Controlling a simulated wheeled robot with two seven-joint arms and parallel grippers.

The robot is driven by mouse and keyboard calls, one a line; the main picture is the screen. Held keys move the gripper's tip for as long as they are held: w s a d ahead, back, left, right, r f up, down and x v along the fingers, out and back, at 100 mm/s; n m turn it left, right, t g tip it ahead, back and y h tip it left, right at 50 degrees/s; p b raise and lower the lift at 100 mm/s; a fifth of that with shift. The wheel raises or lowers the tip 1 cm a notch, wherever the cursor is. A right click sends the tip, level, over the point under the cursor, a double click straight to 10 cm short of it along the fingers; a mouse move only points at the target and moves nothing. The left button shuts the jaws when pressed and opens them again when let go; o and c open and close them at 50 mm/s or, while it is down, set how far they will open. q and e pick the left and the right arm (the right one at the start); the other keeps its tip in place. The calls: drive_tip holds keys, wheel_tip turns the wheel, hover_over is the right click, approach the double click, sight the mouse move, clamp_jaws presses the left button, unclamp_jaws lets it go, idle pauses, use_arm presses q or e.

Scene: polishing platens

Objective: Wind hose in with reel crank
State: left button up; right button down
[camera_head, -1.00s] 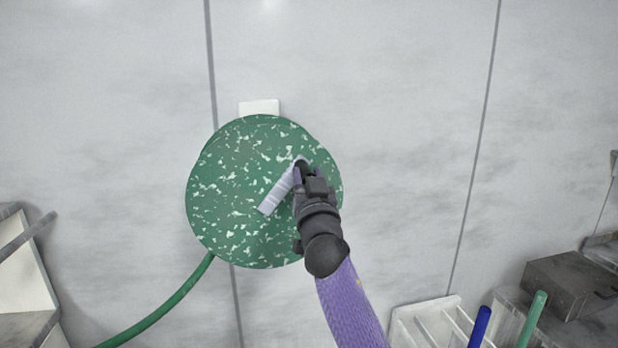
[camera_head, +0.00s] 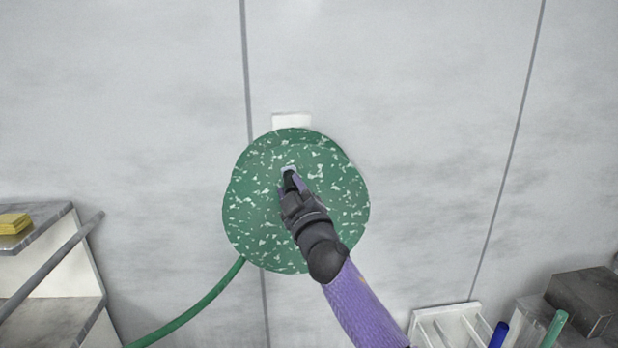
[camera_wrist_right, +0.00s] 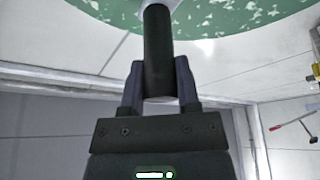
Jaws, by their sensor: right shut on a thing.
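The hose reel (camera_head: 255,205) is a round green disc with white flecks, mounted on the wall in the head view. A green hose (camera_head: 195,312) hangs from its lower left. My right gripper (camera_head: 290,190) is in front of the disc, shut on the dark crank handle (camera_wrist_right: 158,50), which stands between its fingers in the right wrist view. The pale crank arm (camera_head: 289,169) shows only as a small end above the gripper; the rest is hidden. The disc's green face also shows at the top of the right wrist view (camera_wrist_right: 230,18). My left gripper is not in view.
A shelf unit (camera_head: 75,290) with a yellow block (camera_head: 14,223) and a grey bar stands at the left. A white rack (camera_head: 445,322), a blue rod (camera_head: 498,334), a green rod (camera_head: 553,328) and a dark box (camera_head: 585,297) are at the lower right. The wall around the reel is clear.

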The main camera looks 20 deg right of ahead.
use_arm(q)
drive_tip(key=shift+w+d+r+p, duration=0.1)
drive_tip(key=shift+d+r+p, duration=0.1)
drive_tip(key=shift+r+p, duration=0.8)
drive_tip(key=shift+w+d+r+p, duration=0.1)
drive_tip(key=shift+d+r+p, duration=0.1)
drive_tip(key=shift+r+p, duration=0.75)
use_arm(e)
drive_tip(key=w+a+f+n+g+y, duration=0.1)
drive_tip(key=a+f+n+g, duration=0.3)
drive_tip(key=a+f+n, duration=0.5)
drive_tip(key=shift+w+n+g+y, duration=0.3)
drive_tip(key=shift+w+n, duration=0.35)
drive_tip(key=shift+n, duration=1.35)
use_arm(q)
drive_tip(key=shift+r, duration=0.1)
use_arm(e)
drive_tip(key=shift+c, duration=1.6)
unclamp_jaws()
use_arm(q)
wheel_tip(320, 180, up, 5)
drive_tip(key=p, duration=0.4)
drive_tip(key=shift+p, duration=0.35)
use_arm(e)
drive_tip(key=s+d+r, duration=0.1)
drive_tip(key=s, duration=0.9)
drive_tip(key=shift+d, duration=0.2)
